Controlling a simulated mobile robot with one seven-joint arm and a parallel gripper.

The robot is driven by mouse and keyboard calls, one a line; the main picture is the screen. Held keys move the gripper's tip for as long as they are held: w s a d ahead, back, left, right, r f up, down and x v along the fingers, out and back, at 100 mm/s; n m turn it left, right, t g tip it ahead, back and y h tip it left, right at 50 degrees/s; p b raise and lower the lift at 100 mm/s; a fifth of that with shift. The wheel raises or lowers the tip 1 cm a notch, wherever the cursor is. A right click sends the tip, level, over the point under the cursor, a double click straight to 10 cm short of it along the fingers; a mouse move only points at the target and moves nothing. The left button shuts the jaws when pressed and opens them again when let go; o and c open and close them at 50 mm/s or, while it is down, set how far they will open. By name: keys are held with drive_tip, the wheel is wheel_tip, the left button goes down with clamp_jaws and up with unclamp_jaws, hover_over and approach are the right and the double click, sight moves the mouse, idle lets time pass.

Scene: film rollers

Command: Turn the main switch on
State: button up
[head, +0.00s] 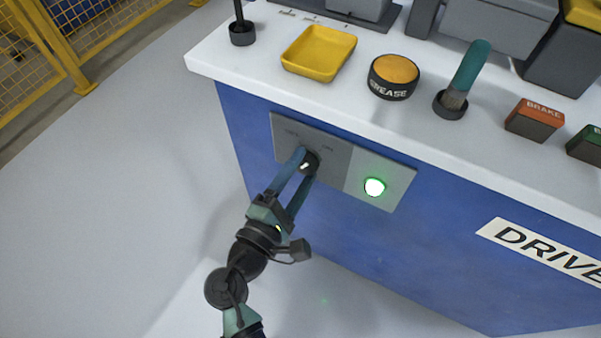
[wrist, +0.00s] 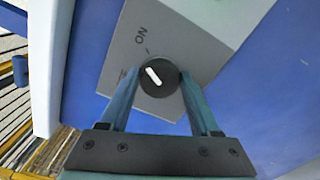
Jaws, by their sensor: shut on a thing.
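The main switch is a round black knob (head: 311,161) with a white pointer, on a grey plate (head: 283,128) on the blue cabinet front. My gripper (head: 307,163) has its two blue fingers closed around the knob, one on each side. In the wrist view the knob (wrist: 158,88) sits between the fingertips (wrist: 158,78). Its white pointer slants up-left, between the ON mark above and a faint label at left that I cannot read clearly. A green lamp (head: 374,187) on the lighter plate section is lit.
On the white countertop (head: 235,68) stand a yellow tray (head: 318,52), a grease tin (head: 393,77), a brush in a black cup (head: 465,80) and a red brake block (head: 534,119). A yellow fence (head: 75,60) is at far left. Floor left of the cabinet is clear.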

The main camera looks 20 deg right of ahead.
drive_tip(key=shift+f+m+b, duration=0.1)
drive_tip(key=shift+m+b, duration=0.2)
drive_tip(key=shift+m, duration=0.3)
drive_tip(key=o, duration=1.4)
drive_tip(key=shift+s+a, duration=0.1)
drive_tip(key=p+v, duration=0.3)
drive_tip(key=v, duration=0.9)
drive_tip(key=shift+s+a, duration=0.3)
